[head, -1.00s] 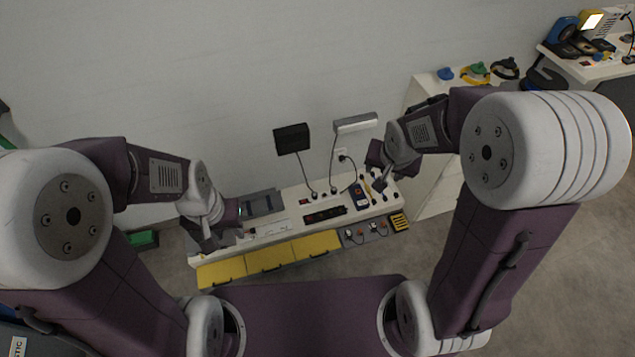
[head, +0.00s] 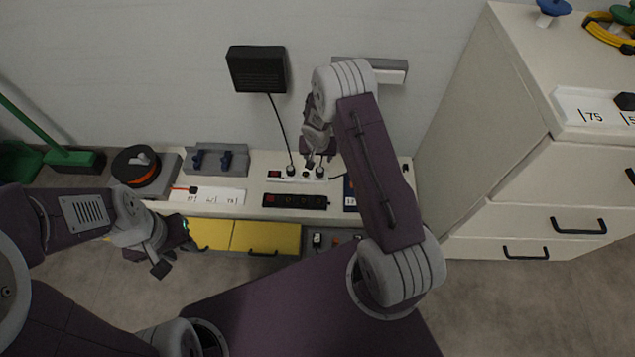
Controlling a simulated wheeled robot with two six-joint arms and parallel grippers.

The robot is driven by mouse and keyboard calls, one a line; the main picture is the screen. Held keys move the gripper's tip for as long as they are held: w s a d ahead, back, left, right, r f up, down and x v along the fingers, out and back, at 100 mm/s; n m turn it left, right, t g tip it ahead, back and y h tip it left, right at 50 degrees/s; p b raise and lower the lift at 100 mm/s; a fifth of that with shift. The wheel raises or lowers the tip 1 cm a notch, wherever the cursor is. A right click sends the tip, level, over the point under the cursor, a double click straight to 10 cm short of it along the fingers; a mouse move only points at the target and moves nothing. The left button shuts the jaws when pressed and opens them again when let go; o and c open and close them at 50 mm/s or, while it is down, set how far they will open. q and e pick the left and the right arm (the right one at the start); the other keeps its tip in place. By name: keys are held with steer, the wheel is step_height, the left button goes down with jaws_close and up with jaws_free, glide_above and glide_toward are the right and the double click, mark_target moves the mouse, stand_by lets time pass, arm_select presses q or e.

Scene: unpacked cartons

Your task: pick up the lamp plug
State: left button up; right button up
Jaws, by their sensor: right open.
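A white power strip (head: 272,176) lies along the back of the bench, with dark round plugs in it. One plug (head: 291,170) has a black cord running up to a black wall box (head: 257,69). Another plug (head: 320,172) sits to its right, just below my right gripper. I cannot tell for sure which is the lamp plug. A grey-white wall lamp (head: 390,72) is partly hidden by my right arm, and its cord is not visible. My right gripper (head: 315,160) is open above the strip, apparently empty. My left gripper (head: 172,258) hangs in front of the bench, its jaws unclear.
A cable reel (head: 137,165), a grey holder (head: 216,160) and a white labelled strip (head: 206,195) are to the left. Yellow drawer fronts (head: 265,237) line the bench. A white cabinet (head: 480,130) stands right.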

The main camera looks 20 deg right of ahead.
mark_target(320, 170)
arm_select(q)
steer(key=shift+f, duration=0.9)
arm_select(e)
steer(key=shift+s+d+f, duration=0.1)
steer(key=shift+s+f, duration=0.1)
steer(key=shift+f, duration=0.95)
steer(key=b+x, duration=0.2)
steer(key=x, duration=0.2)
steer(key=shift+f, duration=0.1)
steer(key=b+x, duration=0.3)
steer(key=x, duration=0.2)
steer(key=shift+s, duration=0.15)
arm_select(q)
step_height(320, 170, down, 5)
steer(key=shift+r, duration=0.2)
arm_select(e)
jaws_close()
